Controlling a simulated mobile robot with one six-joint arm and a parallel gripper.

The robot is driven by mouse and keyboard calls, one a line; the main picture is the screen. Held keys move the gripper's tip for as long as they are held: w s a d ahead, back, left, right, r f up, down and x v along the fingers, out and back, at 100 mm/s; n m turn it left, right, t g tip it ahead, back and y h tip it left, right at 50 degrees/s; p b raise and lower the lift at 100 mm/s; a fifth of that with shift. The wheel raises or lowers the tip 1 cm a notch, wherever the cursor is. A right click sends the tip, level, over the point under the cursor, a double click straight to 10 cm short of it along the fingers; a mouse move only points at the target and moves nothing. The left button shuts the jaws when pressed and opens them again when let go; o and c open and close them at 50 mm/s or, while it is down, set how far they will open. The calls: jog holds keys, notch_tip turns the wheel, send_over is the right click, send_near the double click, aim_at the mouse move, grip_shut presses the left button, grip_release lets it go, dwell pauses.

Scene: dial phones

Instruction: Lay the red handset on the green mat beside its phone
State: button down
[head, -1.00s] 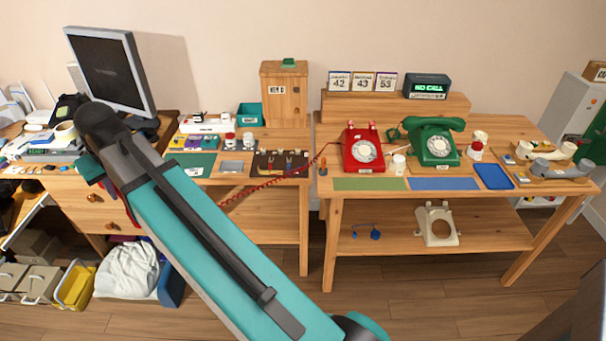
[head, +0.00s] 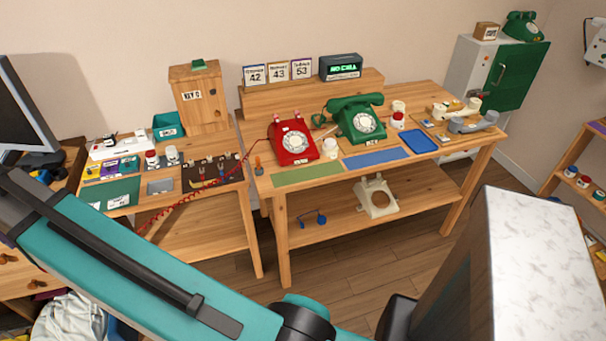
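The red phone (head: 293,142) stands on the wooden table with its cradle empty. Its red coiled cord (head: 200,188) stretches down to the left and goes out of sight behind my teal arm. The red handset is not visible; my arm hides the far end of the cord. The green mat (head: 308,174) lies bare at the table's front left edge, just in front of the red phone. My arm crosses the lower left and runs to the left edge of the head view. My gripper is not in view.
A blue mat (head: 371,158) and a blue tray (head: 419,142) lie right of the green mat. A green phone (head: 357,119) carries its own handset. A marble-topped block (head: 543,255) rises at the lower right.

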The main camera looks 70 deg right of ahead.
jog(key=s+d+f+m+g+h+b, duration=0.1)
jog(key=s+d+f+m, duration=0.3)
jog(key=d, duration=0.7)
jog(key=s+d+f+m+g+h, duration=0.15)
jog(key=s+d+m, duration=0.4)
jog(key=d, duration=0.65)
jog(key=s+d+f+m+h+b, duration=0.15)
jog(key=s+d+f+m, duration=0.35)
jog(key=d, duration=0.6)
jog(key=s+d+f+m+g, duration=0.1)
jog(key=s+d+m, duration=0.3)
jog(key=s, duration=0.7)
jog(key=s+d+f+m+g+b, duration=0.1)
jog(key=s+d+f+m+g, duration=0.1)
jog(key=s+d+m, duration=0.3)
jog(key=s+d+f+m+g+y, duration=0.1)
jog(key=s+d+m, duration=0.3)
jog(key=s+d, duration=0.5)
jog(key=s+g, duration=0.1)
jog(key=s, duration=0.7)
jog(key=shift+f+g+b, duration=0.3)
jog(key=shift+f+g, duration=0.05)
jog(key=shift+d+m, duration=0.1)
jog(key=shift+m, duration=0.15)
